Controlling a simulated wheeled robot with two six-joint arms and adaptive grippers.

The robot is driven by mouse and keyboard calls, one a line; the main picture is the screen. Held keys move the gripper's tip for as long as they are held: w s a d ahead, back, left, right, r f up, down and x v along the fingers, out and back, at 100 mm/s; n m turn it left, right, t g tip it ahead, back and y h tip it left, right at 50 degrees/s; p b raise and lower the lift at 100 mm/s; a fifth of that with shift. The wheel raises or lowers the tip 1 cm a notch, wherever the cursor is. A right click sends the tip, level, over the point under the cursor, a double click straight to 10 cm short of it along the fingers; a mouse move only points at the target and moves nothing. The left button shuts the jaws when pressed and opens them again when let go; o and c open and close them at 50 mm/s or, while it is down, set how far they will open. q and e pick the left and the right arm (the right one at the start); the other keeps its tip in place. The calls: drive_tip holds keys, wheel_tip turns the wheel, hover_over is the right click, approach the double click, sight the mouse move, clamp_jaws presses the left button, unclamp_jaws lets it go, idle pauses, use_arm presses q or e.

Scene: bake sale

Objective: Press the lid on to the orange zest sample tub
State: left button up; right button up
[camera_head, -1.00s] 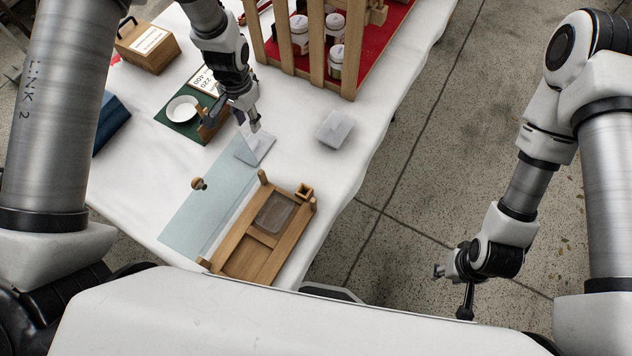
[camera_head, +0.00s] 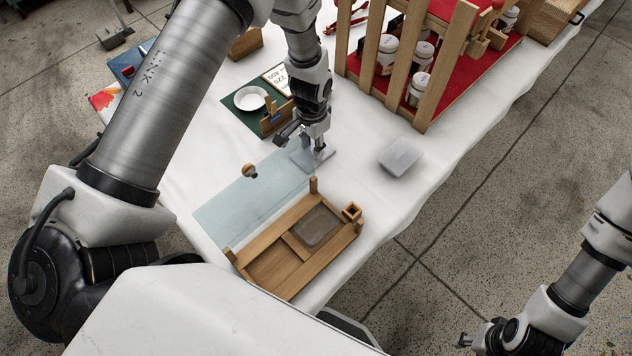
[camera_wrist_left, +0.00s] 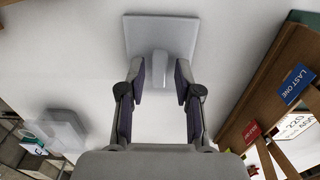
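A grey square lid (camera_head: 300,158) with a small upright tab lies flat on the white cloth. In the left wrist view the lid (camera_wrist_left: 180,35) is straight ahead, its tab between the fingertips. My left gripper (camera_wrist_left: 160,80) is open, with a gap on each side of the tab; in the head view the gripper (camera_head: 317,150) is right at the lid. A translucent, box-like tub (camera_head: 401,156) stands apart on the cloth to the right; its contents and label cannot be read. My right gripper (camera_head: 474,341) hangs low over the floor, partly cut off by the frame's edge.
A wooden rack with jars (camera_head: 424,112) stands behind. A card holder (camera_head: 273,122) and white dish (camera_head: 250,99) sit left. Cloth between lid and tub is clear.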

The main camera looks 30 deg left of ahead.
sight(312, 148)
use_arm(q)
drive_tip(key=shift+c, duration=0.3)
clamp_jaws()
drive_tip(key=shift+r, duration=0.1)
wheel_tip(312, 148, up, 5)
drive_tip(key=p, duration=0.4)
